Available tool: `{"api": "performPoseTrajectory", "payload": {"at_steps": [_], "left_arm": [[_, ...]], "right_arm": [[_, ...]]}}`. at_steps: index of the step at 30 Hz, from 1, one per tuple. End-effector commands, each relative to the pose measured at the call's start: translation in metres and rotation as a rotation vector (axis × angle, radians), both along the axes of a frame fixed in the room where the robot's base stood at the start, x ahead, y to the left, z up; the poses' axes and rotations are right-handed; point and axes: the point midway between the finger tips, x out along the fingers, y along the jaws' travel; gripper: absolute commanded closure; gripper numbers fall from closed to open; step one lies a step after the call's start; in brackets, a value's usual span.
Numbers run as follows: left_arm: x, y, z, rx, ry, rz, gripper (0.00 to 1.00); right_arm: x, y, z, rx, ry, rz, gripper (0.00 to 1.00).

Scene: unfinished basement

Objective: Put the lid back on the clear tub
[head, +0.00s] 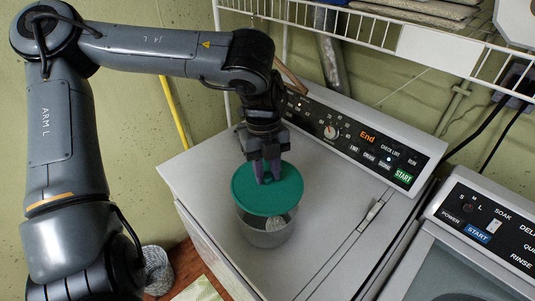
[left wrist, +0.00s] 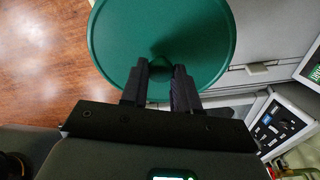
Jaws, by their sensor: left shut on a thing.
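The green round lid (head: 268,190) is at the top of the clear tub (head: 264,232) in the head view. The tub stands on the white washer top, and something pale shows through its wall. My left gripper (head: 266,176) is shut on the lid's knob, above the tub. In the left wrist view the lid (left wrist: 160,30) fills the upper middle, with the gripper's fingers (left wrist: 160,75) on either side of its knob. The lid hides the tub's rim, so I cannot tell whether it rests on it. My right gripper is not in view.
The washer top (head: 205,170) has free room around the tub. Its control panel (head: 350,135) rises behind. A second machine (head: 480,235) stands at the right. A wire shelf (head: 400,45) hangs above. A woven basket (head: 157,270) is on the floor at the lower left.

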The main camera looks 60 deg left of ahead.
Motion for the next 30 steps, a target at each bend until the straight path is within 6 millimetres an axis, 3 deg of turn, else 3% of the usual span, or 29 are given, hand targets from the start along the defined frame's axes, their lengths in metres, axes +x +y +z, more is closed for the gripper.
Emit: {"api": "performPoseTrajectory", "payload": {"at_steps": [18,30], "left_arm": [[0.000,0.001,-0.043,0.000,0.001,0.003,1.00],[0.000,0.001,-0.061,0.000,0.001,0.003,1.00]], "right_arm": [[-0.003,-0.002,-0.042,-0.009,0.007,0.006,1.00],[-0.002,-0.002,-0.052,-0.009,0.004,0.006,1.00]]}}
